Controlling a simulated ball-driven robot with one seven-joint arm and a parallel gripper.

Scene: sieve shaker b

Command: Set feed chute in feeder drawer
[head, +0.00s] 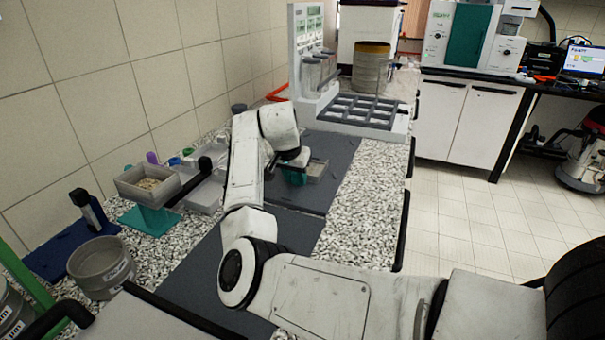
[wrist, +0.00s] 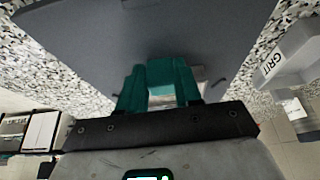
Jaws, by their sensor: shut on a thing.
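My gripper (head: 295,178) is low over the dark grey mat in the middle of the counter, its teal fingers pointing down. In the wrist view, the teal fingers (wrist: 160,82) are shut on a pale metallic piece (wrist: 163,98), mostly hidden between and behind them; it appears to be the feed chute. In the head view, a small grey tray-like piece (head: 317,170) shows right beside the fingers; I cannot tell whether it is the same piece. A shallow grey tray with grains (head: 150,184) stands on a teal base at left; I cannot tell which thing is the feeder drawer.
A light grey bin labelled GRIT (wrist: 283,62) is at right in the wrist view. A round metal sieve (head: 101,267) stands at front left. A white machine with a dark compartment tray (head: 362,112) is at the back. The mat (head: 318,202) has bare room.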

